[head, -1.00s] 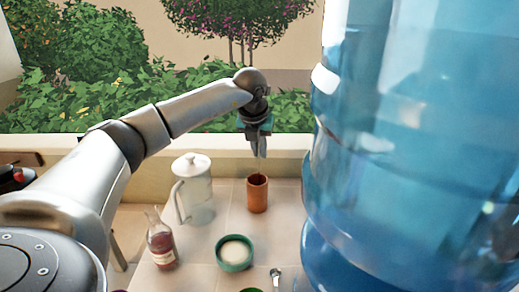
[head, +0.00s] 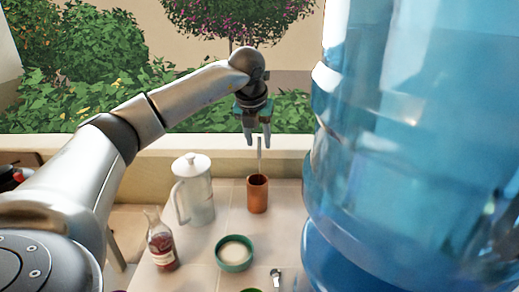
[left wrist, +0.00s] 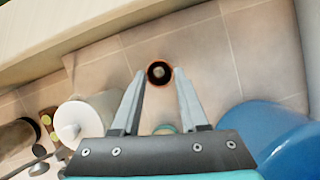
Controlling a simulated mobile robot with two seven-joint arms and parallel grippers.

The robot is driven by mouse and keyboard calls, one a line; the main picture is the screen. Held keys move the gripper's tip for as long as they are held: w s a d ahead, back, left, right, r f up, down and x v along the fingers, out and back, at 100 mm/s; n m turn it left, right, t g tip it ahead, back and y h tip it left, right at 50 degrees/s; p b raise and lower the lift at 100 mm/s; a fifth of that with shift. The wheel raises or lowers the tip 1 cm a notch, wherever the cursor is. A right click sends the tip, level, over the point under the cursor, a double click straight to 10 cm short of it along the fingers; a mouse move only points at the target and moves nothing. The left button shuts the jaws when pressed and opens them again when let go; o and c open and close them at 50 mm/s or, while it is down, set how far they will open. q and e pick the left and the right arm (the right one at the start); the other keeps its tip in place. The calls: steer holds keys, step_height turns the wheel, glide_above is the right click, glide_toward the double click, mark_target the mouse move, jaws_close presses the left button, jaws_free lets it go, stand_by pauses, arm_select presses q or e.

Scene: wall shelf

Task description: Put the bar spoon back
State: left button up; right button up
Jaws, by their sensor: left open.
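The bar spoon (head: 259,157) stands nearly upright in a copper-brown cup (head: 257,196) on the tiled counter, its thin handle rising above the rim. Its lower end is hidden inside the cup. My left gripper (head: 258,142) is open and empty just above the top of the spoon, pointing down. In the left wrist view the cup (left wrist: 151,80) appears as a dark round opening between and beyond the spread fingers (left wrist: 160,78). My right gripper is not in view.
A white-lidded glass pitcher (head: 196,205) stands left of the cup. A bottle of red liquid (head: 161,247) and a green bowl (head: 234,265) are nearer. A large blue water jug (head: 400,150) fills the right side. A low wall (head: 190,146) runs behind.

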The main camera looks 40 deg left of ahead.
arm_select(q)
steer(key=v, duration=0.7)
steer(key=shift+r, duration=0.35)
steer(key=shift+s+d+f, duration=0.1)
